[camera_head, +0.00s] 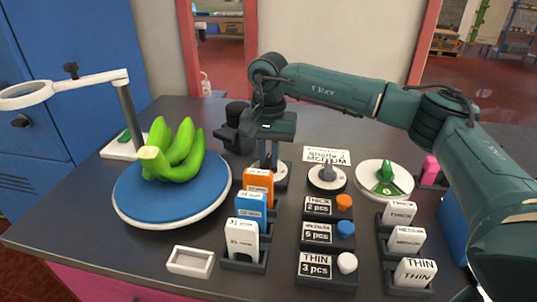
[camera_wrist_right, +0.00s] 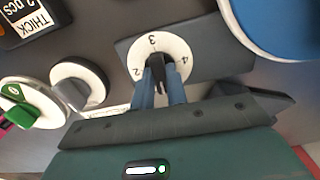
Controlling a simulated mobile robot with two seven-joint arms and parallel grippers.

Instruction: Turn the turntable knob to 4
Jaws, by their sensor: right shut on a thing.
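The turntable knob is a black bar on a white dial (camera_wrist_right: 177,47), with the numbers 2, 3 and 4 readable around its rim. In the head view the dial (camera_head: 281,178) shows only partly under my right gripper (camera_head: 270,157). The knob's exact pointing direction is hard to tell between the fingers. The blue turntable (camera_head: 135,203) carries a bunch of green bananas (camera_head: 180,152). My left gripper is not in view.
A black-and-white knob (camera_head: 327,177) and a green knob on a white disc (camera_head: 385,180) stand to the right. Labelled blocks in holders (camera_head: 241,240) and small label boxes (camera_head: 328,268) fill the front. A magnifier lamp (camera_head: 125,110) stands at the left.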

